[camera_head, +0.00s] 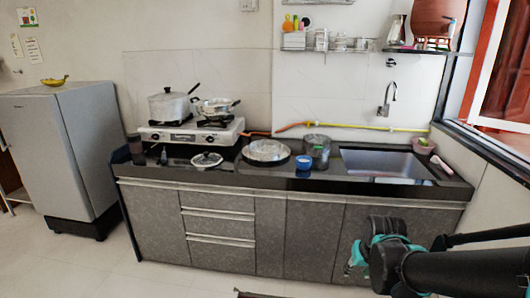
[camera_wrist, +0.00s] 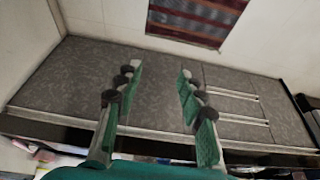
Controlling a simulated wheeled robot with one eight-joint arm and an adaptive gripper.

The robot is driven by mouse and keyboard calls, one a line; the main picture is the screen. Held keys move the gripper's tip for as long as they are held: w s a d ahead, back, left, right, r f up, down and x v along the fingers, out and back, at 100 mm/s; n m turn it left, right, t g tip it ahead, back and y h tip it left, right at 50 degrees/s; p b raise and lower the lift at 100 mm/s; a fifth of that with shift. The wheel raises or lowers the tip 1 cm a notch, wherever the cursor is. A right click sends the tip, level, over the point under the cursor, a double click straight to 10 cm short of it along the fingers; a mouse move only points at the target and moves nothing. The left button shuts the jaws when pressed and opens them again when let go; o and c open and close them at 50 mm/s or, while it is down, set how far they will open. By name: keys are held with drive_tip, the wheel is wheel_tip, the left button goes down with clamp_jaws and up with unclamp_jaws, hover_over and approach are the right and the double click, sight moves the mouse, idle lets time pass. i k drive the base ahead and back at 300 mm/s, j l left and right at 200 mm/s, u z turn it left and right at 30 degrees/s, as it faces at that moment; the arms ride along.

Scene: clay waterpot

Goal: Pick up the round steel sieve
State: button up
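A round, shallow steel item (camera_head: 266,150), which looks like the sieve, lies on the dark countertop (camera_head: 240,178) between the stove and the blue cup. Its fine detail is too small to make out. My gripper (camera_head: 368,255) is at the lower right in the head view, in front of the cabinets and below counter height, well apart from the steel item. In the wrist view my gripper (camera_wrist: 159,72) shows two green-padded fingers spread apart with nothing between them. The wrist view shows cabinet fronts and floor, and I cannot make out the sieve there.
A blue cup (camera_head: 304,162) and a grey pot (camera_head: 317,150) stand just right of the steel item. A lid (camera_head: 206,159) lies to its left, before the stove (camera_head: 190,132) with pots. The sink (camera_head: 385,163) is right. A striped mat (camera_wrist: 198,20) lies on the floor.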

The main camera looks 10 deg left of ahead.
sight(266, 142)
drive_tip(key=i+j+u, duration=0.7)
drive_tip(key=i, duration=0.35)
drive_tip(key=l, duration=0.1)
